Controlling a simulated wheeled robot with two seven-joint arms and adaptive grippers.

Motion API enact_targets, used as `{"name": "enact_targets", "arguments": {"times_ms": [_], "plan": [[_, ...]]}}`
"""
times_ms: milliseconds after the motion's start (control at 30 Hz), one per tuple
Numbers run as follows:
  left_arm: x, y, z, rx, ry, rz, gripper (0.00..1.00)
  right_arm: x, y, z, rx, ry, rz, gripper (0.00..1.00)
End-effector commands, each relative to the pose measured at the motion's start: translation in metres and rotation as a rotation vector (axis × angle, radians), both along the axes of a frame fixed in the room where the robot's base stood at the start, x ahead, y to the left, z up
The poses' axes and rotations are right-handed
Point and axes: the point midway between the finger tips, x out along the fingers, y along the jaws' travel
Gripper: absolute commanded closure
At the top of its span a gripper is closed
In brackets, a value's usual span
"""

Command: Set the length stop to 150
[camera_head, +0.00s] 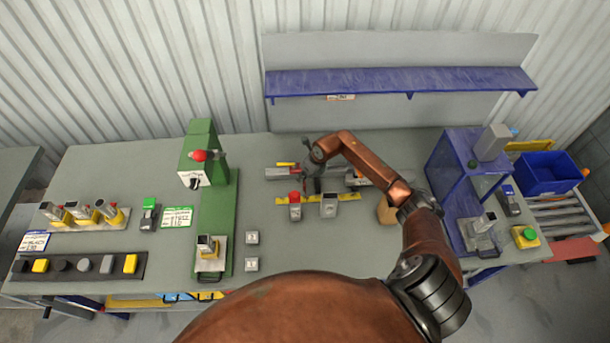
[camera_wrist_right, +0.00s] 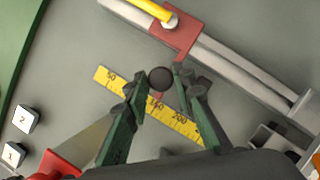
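The length stop is a red slider (camera_wrist_right: 180,32) with a yellow lever on a pale rail (camera_wrist_right: 235,60); in the head view the lever (camera_head: 287,164) lies at the rail's left part. A black ball knob (camera_wrist_right: 160,77) stands in front of the slider. A small red tip shows below the knob, near the 150 area of the yellow scale (camera_wrist_right: 105,77), whose marks are partly hidden by fingers and knob. My right gripper (camera_wrist_right: 160,78) has its fingers on either side of the knob, with small gaps visible. My left gripper is not in view.
A red-topped device (camera_head: 295,207) and a grey block (camera_head: 328,206) stand in front of the rail. A green press (camera_head: 205,160) stands left, a blue frame (camera_head: 460,180) right. Two numbered buttons (camera_head: 252,238) sit nearer. A blue shelf (camera_head: 400,82) hangs behind.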

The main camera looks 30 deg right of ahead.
Motion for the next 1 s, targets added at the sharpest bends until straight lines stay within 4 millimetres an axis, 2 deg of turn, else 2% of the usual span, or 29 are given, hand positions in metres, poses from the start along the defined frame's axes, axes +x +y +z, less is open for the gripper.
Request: {"name": "enact_targets", "arguments": {"times_ms": [200, 567, 667, 1000], "plan": [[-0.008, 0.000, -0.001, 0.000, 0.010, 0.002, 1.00, -0.001, -0.002, 0.000, 0.001, 0.000, -0.002, 0.61], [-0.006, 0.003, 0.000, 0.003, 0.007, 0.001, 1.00, -0.003, -0.003, 0.005, -0.001, -0.001, -0.003, 0.61], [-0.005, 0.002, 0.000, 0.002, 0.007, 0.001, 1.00, -0.007, -0.005, 0.017, -0.002, -0.002, -0.002, 0.61], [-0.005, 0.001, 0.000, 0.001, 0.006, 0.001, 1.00, -0.032, -0.014, 0.081, -0.003, -0.002, -0.002, 0.61]]}}
